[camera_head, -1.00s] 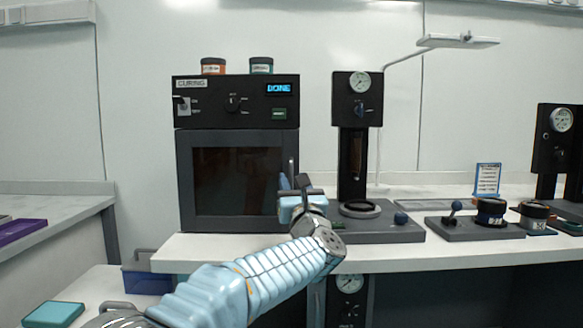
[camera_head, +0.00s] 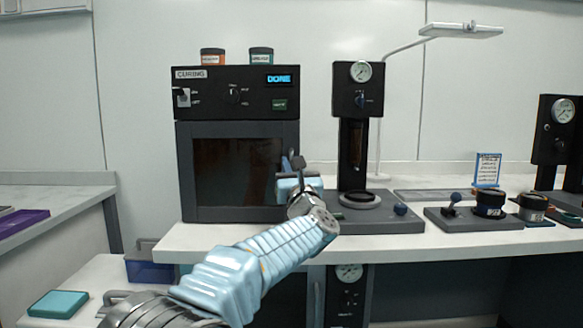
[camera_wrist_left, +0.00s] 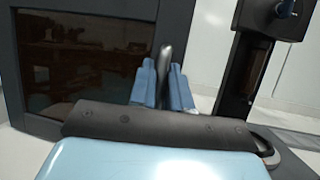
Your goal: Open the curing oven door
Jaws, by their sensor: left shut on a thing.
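The curing oven (camera_head: 236,96) stands on the white bench, with a dark box body, a control panel and a lit display reading DONE. Its grey-framed door (camera_head: 236,172) with a dark window looks closed. My left gripper (camera_head: 289,178) is at the door's right side, on the upright door handle (camera_head: 291,160). In the left wrist view the blue fingers (camera_wrist_left: 163,82) are shut on the dark handle (camera_wrist_left: 165,62), one on each side of it. The lower part of the handle is hidden by the gripper. My right gripper is not in view.
A press with a gauge (camera_head: 358,100) stands close to the right of the oven and my gripper. Two small jars (camera_head: 212,56) sit on the oven top. Further right are a fixture with a lever (camera_head: 452,205) and dark jars (camera_head: 490,202).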

